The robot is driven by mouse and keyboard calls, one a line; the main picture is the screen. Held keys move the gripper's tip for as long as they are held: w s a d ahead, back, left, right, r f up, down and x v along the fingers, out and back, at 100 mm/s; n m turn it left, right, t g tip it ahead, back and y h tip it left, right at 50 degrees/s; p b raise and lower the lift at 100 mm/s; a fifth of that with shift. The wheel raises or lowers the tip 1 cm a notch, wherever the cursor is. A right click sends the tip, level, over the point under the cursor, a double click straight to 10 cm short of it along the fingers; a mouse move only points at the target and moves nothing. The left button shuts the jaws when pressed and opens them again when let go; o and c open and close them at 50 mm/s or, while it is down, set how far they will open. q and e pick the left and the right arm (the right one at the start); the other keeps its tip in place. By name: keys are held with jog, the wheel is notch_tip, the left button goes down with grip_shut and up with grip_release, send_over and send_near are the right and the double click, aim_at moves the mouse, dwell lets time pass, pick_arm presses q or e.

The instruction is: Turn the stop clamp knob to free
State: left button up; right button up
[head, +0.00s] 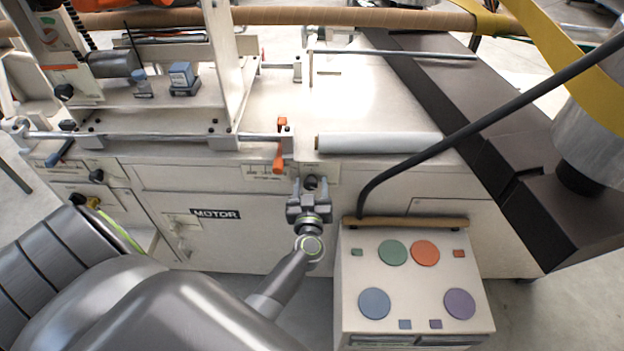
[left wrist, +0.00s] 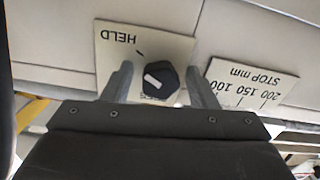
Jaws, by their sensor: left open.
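The stop clamp knob (head: 311,182) is a small dark knob on the front of the bench, just right of the orange lever. In the left wrist view the black knob (left wrist: 158,82) has a white pointer mark slanting to the upper left. It sits on a pale plate (left wrist: 117,57) marked HELD, seen upside down; the plate's lower part is hidden. My left gripper (head: 309,198) is in front of the knob. In the left wrist view its open fingers (left wrist: 160,86) stand on either side of the knob, with visible gaps. My right gripper is not in view.
An orange stop lever (head: 279,158) is close to the left of the knob. A scale plate marked STOP mm (left wrist: 252,84) is beside it. A control box (head: 410,285) with coloured buttons stands at the right, with a black curved bar (head: 470,130) above it.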

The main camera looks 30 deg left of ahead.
pick_arm(q)
jog(key=shift+r, duration=0.1)
jog(key=shift+c, duration=0.7)
jog(key=c, duration=0.8)
jog(key=shift+c, duration=0.2)
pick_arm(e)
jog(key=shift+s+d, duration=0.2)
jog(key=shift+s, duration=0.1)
